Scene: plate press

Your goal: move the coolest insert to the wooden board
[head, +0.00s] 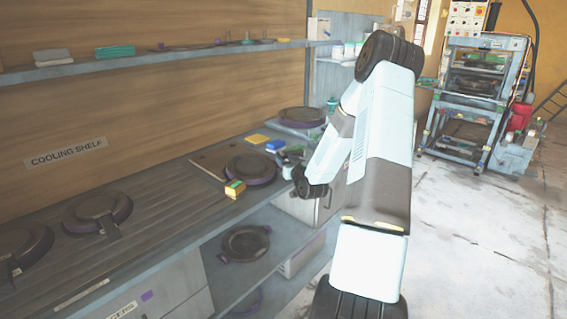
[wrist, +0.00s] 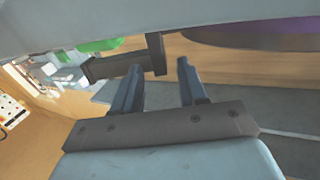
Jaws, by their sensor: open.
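Several round dark inserts with handles lie about. Two are on the ribbed counter under the "COOLING SHELF" sign: one insert (head: 97,212) and one at the left edge (head: 22,248). Another insert (head: 250,168) lies mid-counter, at the right end of a flat brown board (head: 207,162), which looks like the wooden board. A further insert (head: 302,116) is at the far end. My gripper (head: 286,162) is beside the mid-counter insert. In the wrist view my gripper (wrist: 160,70) is open, with a dark handle bar (wrist: 115,67) just beyond its fingers and a purple-rimmed round edge (wrist: 260,32) above right. I cannot tell which insert is coolest.
A yellow-and-green block (head: 234,189) stands at the counter edge. A blue block (head: 275,144) and yellow block (head: 256,139) lie behind. Another round plate (head: 245,243) is on the lower shelf. A wall shelf (head: 180,55) runs above. A press (head: 475,95) stands at the back right; the floor is open.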

